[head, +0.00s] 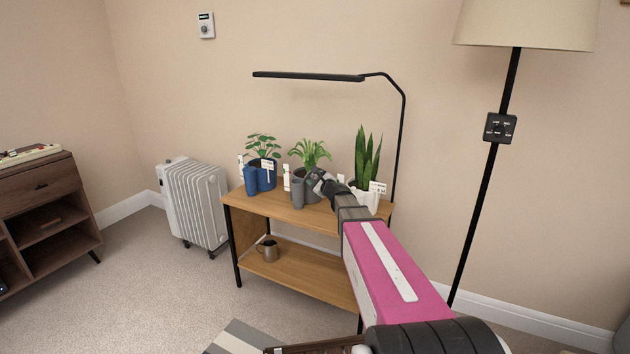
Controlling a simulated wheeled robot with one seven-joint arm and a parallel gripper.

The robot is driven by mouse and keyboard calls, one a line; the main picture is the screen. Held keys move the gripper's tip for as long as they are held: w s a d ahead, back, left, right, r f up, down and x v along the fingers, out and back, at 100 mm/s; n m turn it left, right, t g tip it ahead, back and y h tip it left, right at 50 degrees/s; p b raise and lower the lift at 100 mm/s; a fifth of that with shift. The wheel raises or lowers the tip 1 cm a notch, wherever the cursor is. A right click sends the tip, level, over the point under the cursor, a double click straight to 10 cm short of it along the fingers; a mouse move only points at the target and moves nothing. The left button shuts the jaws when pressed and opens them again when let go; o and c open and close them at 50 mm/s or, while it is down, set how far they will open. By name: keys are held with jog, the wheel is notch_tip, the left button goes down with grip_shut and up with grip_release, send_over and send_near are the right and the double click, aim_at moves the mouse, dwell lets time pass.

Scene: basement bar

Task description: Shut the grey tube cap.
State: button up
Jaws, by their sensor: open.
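A small grey tube (297,193) stands upright on the wooden shelf's top (280,209), in front of the grey pot (312,189) with a leafy plant. The tube's cap is too small to make out, so I cannot tell how far it is open. My gripper (318,184) is over the shelf top, just right of the grey tube in the picture, and is open. Its fingertips are small and dark, and I cannot tell whether they touch the tube. Nothing shows between them.
A blue tube (250,180) stands by a blue pot (267,178) on the left. A white pot (369,198) with a snake plant is partly hidden behind my arm. A black lamp (310,76) reaches over the plants. A mug (268,250) sits on the lower shelf.

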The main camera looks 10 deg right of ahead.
grip_shut()
